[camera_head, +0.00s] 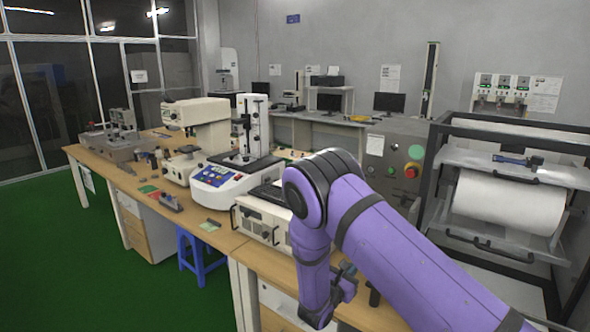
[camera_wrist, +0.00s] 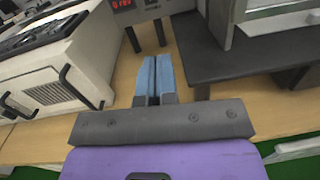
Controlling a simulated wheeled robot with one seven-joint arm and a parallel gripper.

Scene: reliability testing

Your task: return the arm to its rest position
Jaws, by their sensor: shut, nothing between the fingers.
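My gripper (camera_wrist: 152,78) shows in the wrist view with its two blue-grey fingers side by side and touching. It is shut and holds nothing. It points over the wooden bench top (camera_wrist: 129,82), into the gap between a white instrument box and a dark platform. In the head view my purple arm reaches in from the lower right, bends at its elbow and hangs down at the front of the bench.
A white instrument box (camera_wrist: 62,68) stands left of the fingers, a dark platform (camera_wrist: 230,62) right. In the head view, a white tester with a blue panel (camera_head: 222,181) and a microscope-like machine (camera_head: 195,112) stand on the bench. A blue stool (camera_head: 200,255) is under its edge. Green floor (camera_head: 60,270) is free at left.

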